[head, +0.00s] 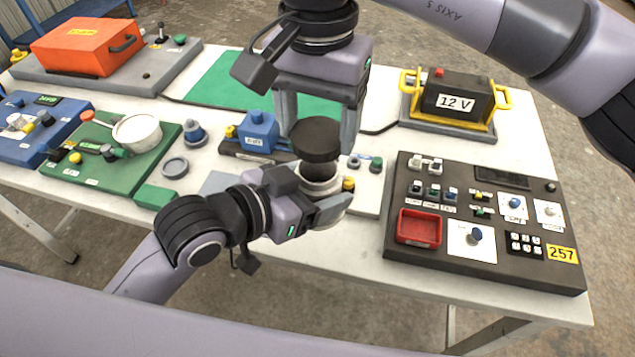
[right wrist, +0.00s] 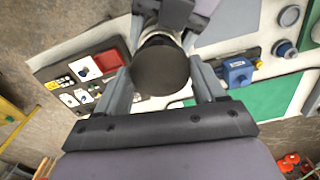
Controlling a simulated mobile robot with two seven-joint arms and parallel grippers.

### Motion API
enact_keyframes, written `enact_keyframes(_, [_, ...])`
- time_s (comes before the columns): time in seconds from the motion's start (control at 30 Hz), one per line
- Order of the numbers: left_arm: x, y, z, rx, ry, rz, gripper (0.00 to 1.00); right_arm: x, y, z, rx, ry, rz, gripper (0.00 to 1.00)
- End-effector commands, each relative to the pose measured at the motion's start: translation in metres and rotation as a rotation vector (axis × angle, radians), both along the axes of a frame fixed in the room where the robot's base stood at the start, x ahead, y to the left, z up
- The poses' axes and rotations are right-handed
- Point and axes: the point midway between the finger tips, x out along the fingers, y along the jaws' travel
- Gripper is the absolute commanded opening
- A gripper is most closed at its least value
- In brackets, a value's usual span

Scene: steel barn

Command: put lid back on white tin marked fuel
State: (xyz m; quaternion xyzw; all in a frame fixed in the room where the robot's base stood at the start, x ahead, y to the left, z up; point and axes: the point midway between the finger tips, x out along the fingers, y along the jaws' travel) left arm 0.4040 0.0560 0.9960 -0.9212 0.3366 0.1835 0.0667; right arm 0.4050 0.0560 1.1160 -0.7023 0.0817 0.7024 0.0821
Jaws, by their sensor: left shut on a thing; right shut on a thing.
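A round black lid (head: 316,139) is between the fingers of my right gripper (head: 319,128), which comes down from above and is shut on it. In the right wrist view the lid (right wrist: 160,69) shows as a dark disc between both fingers. A white tin (head: 319,189) stands directly below the lid, with a dark upper part. My left gripper (head: 322,203) is shut around the tin from the front left and hides much of it. No marking on the tin is readable. The lid is roughly over the tin; I cannot tell whether they touch.
A dark control panel (head: 450,245) with a red tray (head: 418,228) lies to the right. A blue device (head: 258,133) stands just left behind the tin. A green board with a white pot (head: 137,131) is further left. A yellow-framed 12 V box (head: 456,103) stands back right.

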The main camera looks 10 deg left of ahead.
Motion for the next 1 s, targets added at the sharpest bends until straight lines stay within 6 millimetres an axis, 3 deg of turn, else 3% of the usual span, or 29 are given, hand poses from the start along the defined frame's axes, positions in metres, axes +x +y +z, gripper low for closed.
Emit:
enact_keyframes(0.3, [0.000,0.000,0.002,-0.003,-0.004,0.000,0.19,0.000,0.000,-0.026,-0.001,0.002,0.000,0.36])
enact_keyframes(1.0, [0.000,0.000,0.002,-0.003,-0.004,0.000,0.19,-0.001,0.000,-0.025,-0.002,-0.001,0.000,0.36])
